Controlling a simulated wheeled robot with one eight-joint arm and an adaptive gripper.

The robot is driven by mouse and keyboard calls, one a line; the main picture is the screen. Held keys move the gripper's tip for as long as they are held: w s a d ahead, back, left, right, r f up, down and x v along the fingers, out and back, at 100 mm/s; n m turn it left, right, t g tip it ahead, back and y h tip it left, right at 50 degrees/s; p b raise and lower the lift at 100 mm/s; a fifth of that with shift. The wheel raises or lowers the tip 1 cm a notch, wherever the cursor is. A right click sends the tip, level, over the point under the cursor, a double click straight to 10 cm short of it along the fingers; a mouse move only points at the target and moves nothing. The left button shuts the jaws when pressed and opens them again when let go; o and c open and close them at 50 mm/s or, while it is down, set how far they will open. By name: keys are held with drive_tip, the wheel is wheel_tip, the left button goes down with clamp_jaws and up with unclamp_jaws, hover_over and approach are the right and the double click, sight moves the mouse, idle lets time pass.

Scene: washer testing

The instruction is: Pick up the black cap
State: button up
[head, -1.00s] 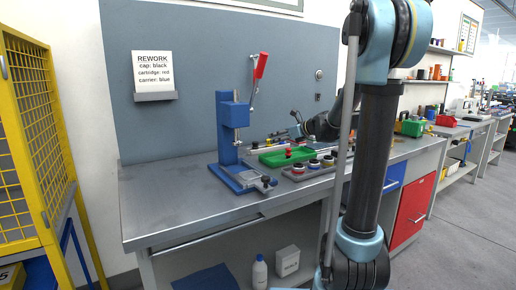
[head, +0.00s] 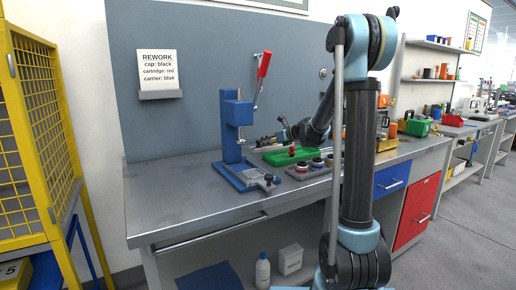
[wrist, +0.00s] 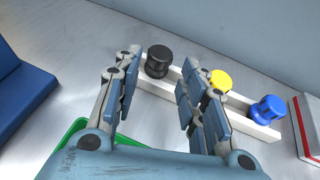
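The black cap (wrist: 159,58) sits at the left end of a white rack in the wrist view, with a yellow cap (wrist: 220,81) and a blue cap (wrist: 268,109) along the same rack (wrist: 240,103). My gripper (wrist: 157,75) is open, its two blue-padded fingers spread. The black cap shows in the gap between the fingertips, just beyond them, and no contact can be seen. In the head view my gripper (head: 285,128) is small, over the back of the bench; the black cap cannot be made out there.
A green tray (head: 290,156) lies on the bench (head: 170,197). A blue press (head: 235,140) with a red handle stands left of it. A grey carrier with round parts (head: 300,171) lies in front. The bench's left part is clear. A white-and-red box (wrist: 306,125) is right of the rack.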

sight(259, 145)
drive_tip(key=x, duration=0.5)
drive_tip(key=c, duration=0.7)
drive_tip(key=shift+o, duration=0.2)
drive_tip(key=shift+r, duration=0.1)
